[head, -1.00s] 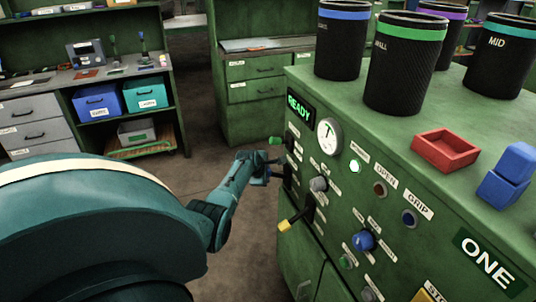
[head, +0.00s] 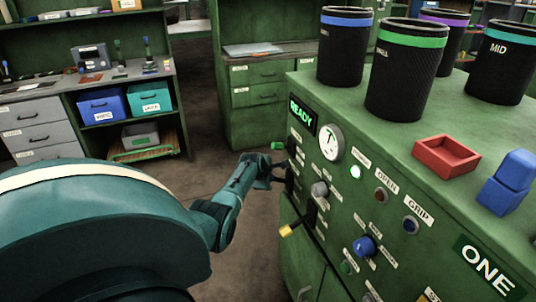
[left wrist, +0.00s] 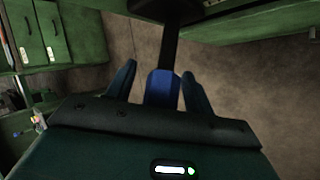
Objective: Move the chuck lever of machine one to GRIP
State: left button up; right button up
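Machine one (head: 400,190) is the green cabinet on the right, with a panel of lamps and levers. A blue-ended lever (left wrist: 162,88) with a dark shaft stands between the fingers of my left gripper (left wrist: 160,85). The fingers are apart on both sides of it, with a gap visible at least on the left. In the head view my left gripper (head: 272,172) is at the panel's left edge, below a green-tipped lever (head: 277,145) and above a yellow-tipped lever (head: 287,231). The blue lever's label is not readable. My right gripper is not in view.
The GRIP lamp (head: 410,225) looks unlit; a lamp left of OPEN (head: 356,172) glows. A blue knob (head: 364,246) sits low on the panel. Black sleeves, a red tray (head: 445,157) and a blue block stand on top.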

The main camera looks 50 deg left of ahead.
pick_arm(q)
jog(key=p+v, duration=0.4)
jog(key=v, duration=0.9)
dwell(0.6)
jog(key=s+d+f+m+g+h, duration=0.1)
jog(key=s+d+f+m, duration=0.1)
jog(key=s+d+m, duration=0.55)
jog(key=s+d+f+m+g, duration=0.15)
jog(key=s+d+m, duration=0.25)
jog(key=d+m, duration=0.55)
jog(key=s+d+r+m+g+h, duration=0.1)
jog(key=s+d+r+m, duration=0.1)
jog(key=s+d+m, duration=0.45)
jog(key=s+d+r+m+h, duration=0.15)
jog(key=s+d+m, duration=0.25)
jog(key=s+d, duration=0.5)
jog(key=w+d+f+t+h, duration=0.2)
jog(key=w+d+f+t, duration=0.4)
jog(key=f, duration=0.4)
jog(key=shift+w+d+m, duration=0.15)
jog(key=shift+d+m, duration=0.15)
jog(key=shift+m, duration=0.15)
